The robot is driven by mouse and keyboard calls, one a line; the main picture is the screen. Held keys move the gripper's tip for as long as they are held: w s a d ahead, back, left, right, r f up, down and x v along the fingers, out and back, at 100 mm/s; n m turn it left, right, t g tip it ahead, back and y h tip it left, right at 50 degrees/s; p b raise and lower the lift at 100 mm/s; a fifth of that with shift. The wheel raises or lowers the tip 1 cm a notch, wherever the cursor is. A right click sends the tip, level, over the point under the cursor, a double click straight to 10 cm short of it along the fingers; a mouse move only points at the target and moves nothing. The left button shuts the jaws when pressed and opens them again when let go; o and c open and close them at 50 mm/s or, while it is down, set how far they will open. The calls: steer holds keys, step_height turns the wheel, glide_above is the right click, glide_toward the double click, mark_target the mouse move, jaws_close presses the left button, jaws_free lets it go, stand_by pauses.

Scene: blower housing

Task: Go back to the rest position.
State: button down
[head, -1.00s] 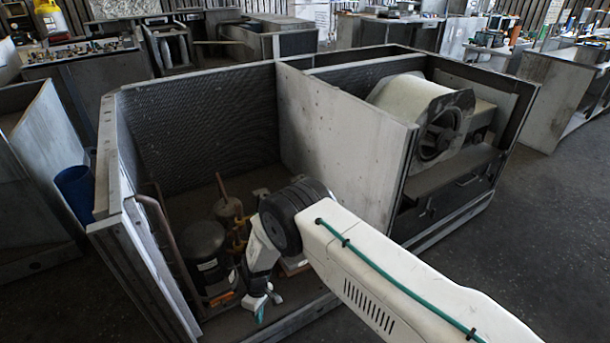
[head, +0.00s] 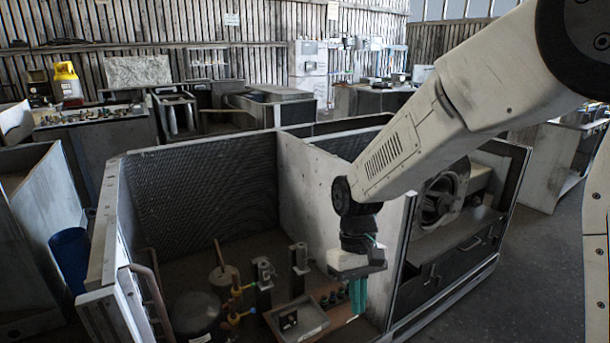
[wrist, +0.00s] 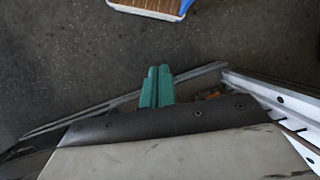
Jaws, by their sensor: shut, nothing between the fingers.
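My gripper (head: 357,295) hangs below my arm in the head view, in front of the housing's inner divider panel. Its green fingers are together and hold nothing; they also show in the wrist view (wrist: 157,88). The blower housing (head: 195,195) is an open metal cabinet with dark mesh inner walls. The blower (head: 440,205) sits in its right compartment, partly hidden behind my arm. In the left compartment stand a dark compressor (head: 195,315), pipes with yellow and orange parts, and a shallow tray (head: 312,328) near my gripper.
A blue bin (head: 72,258) stands left of the housing. Bare floor (head: 535,260) lies to the right. In the wrist view, a brown-topped thing with a white edge (wrist: 150,12) is at the top.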

steer(key=s+d+r+m+t, duration=0.2)
steer(key=s+d+r, duration=0.5)
steer(key=s+d, duration=0.1)
steer(key=s+d+r+m+t, duration=0.2)
steer(key=s+d+r, duration=0.5)
steer(key=s, duration=0.4)
steer(key=shift+s+d+r+m+t, duration=0.3)
steer(key=shift+d+r+m+t, duration=0.1)
steer(key=shift+d+t, duration=0.25)
